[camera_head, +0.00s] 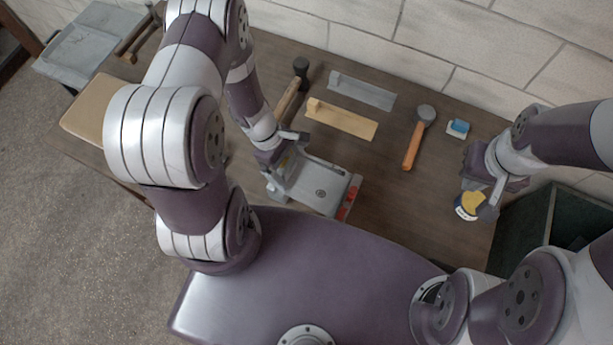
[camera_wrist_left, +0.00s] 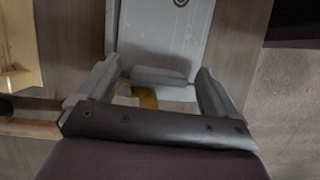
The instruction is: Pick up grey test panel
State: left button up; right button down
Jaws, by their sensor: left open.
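A flat grey strip (camera_head: 362,90) with a raised block at its left end lies at the back of the bench; it looks like the grey test panel. My left gripper (camera_head: 281,180) is well in front of it, low over the left end of a light grey case-like object (camera_head: 318,187) with a round mark. That object also shows in the left wrist view (camera_wrist_left: 160,35), ahead of the open jaws (camera_wrist_left: 155,88). A pale bar lies between the fingers; contact is unclear. My right gripper (camera_head: 490,203) is beside a yellow-topped tin (camera_head: 467,204); its grip is unclear.
A wooden strip (camera_head: 341,118) lies in front of the grey strip. A hammer (camera_head: 290,88) is left of it; an orange-handled mallet (camera_head: 415,140) and blue-and-white block (camera_head: 458,128) are right. Red pieces (camera_head: 349,198) adjoin the case. A dark bin (camera_head: 535,225) stands at right.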

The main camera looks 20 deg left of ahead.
pick_arm(q)
jog(key=shift+s+a, duration=0.1)
jog(key=shift+s, duration=0.1)
jog(key=shift+w+d+f, duration=0.1)
jog(key=shift+w+d, duration=0.1)
jog(key=shift+w, duration=0.1)
jog(key=c, duration=1.3)
jog(key=shift+c, duration=1)
jog(key=shift+s+a, duration=0.1)
jog(key=shift+a, duration=0.05)
